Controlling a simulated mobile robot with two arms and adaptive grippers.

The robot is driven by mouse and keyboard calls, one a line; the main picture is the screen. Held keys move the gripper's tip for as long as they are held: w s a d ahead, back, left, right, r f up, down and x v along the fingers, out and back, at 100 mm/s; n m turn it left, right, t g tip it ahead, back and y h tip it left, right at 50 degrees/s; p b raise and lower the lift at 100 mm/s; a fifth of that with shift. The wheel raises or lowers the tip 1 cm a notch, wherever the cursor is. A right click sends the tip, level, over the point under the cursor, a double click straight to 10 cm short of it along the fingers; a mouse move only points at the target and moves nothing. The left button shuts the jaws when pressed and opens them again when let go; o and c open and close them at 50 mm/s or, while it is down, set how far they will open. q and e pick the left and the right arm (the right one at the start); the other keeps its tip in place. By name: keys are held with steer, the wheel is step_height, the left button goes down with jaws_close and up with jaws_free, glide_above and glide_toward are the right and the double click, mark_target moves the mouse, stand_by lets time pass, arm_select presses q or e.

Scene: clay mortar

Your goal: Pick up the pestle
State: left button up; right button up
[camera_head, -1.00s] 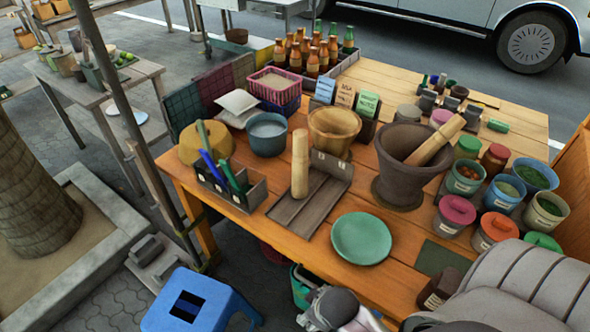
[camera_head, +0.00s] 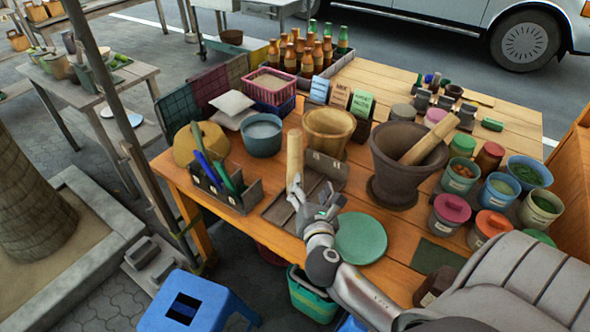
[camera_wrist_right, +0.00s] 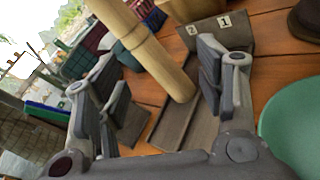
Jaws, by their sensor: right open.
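A pale wooden pestle (camera_head: 295,154) stands upright on a dark wooden stand (camera_head: 284,212). In the right wrist view the pestle (camera_wrist_right: 150,52) rises between the two spread fingers of my right gripper (camera_wrist_right: 160,78), and I cannot tell whether either finger touches it. In the head view my right gripper (camera_head: 312,195) is open at the pestle's lower part, partly covering it and the stand. A second pestle (camera_head: 423,147) leans in the dark clay mortar (camera_head: 396,178). My left gripper is not in view.
A green plate (camera_head: 361,240) lies just right of my right gripper. A pen box (camera_head: 225,188) is to its left, and a wooden bowl (camera_head: 328,130) stands behind. Lidded pots (camera_head: 450,212) crowd the right side of the table. A blue stool (camera_head: 190,305) is in front.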

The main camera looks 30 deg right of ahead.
mark_target(296, 155)
steer(key=w+r+n, duration=0.1)
steer(key=w+n, duration=0.1)
steer(key=w+r+n+t, duration=0.1)
steer(key=w, duration=0.1)
steer(key=w+d+r+n+t, duration=0.1)
steer(key=w+n, duration=0.1)
steer(key=shift+w+d+n+p, duration=0.1)
steer(key=shift+w+n+p, duration=0.2)
steer(key=shift+w+p, duration=0.1)
steer(key=shift+f+p+x, duration=0.2)
steer(key=shift+x, duration=1.35)
steer(key=shift+f+p+x, duration=0.15)
steer(key=shift+x, duration=1.4)
steer(key=shift+a, duration=0.25)
steer(key=shift+r, duration=0.1)
jaws_close()
